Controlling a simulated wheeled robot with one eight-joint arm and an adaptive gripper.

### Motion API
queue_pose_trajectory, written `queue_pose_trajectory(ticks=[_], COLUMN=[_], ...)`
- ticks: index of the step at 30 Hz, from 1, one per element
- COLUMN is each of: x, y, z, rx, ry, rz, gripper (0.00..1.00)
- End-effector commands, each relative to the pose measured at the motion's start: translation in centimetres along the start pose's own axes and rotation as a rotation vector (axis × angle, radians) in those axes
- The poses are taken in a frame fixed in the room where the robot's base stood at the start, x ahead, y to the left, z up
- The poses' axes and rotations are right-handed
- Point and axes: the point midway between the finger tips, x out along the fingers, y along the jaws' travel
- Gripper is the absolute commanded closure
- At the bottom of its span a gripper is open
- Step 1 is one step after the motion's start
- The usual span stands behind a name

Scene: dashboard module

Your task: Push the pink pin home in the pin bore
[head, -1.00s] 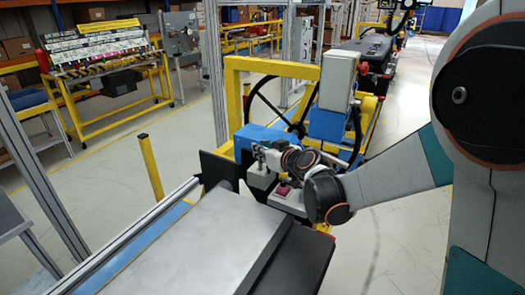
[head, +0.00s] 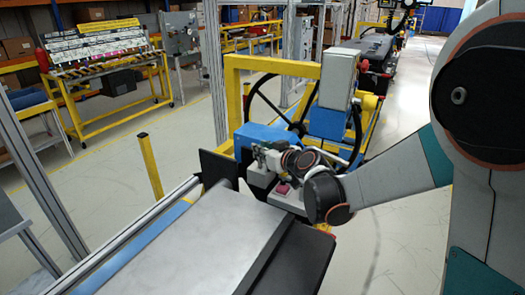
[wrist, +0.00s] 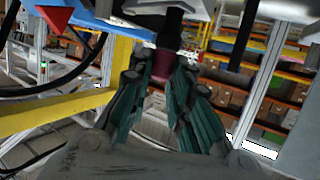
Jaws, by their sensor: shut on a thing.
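In the wrist view the pink pin (wrist: 163,65), dark pink in this light, sits between the tips of my gripper (wrist: 160,80). My gripper is shut on it. A black cylindrical part (wrist: 172,25) is directly beyond the pin, in line with it. I cannot tell how deep the pin sits or whether it is in the bore; no bore opening shows. In the head view my gripper (head: 262,160) is by the blue and grey fixture, partly hidden by my arm, and the pin in it cannot be made out.
A pink block (head: 283,188) is on a grey box beside my wrist. A yellow frame (head: 232,105) and a black wheel (head: 275,103) stand behind the fixture. A grey flat-topped bench (head: 190,245) fills the near side. Open floor (head: 400,230) lies to the right.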

Motion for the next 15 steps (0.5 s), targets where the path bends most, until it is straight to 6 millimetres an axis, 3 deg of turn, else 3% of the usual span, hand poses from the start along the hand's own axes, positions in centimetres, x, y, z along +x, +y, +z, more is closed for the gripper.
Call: queue_pose_trajectory(ticks=[15], x=[0.4], y=[0.0], z=[1.2], rx=[0.0], ry=[0.0], rz=[0.0], gripper=[1.0])
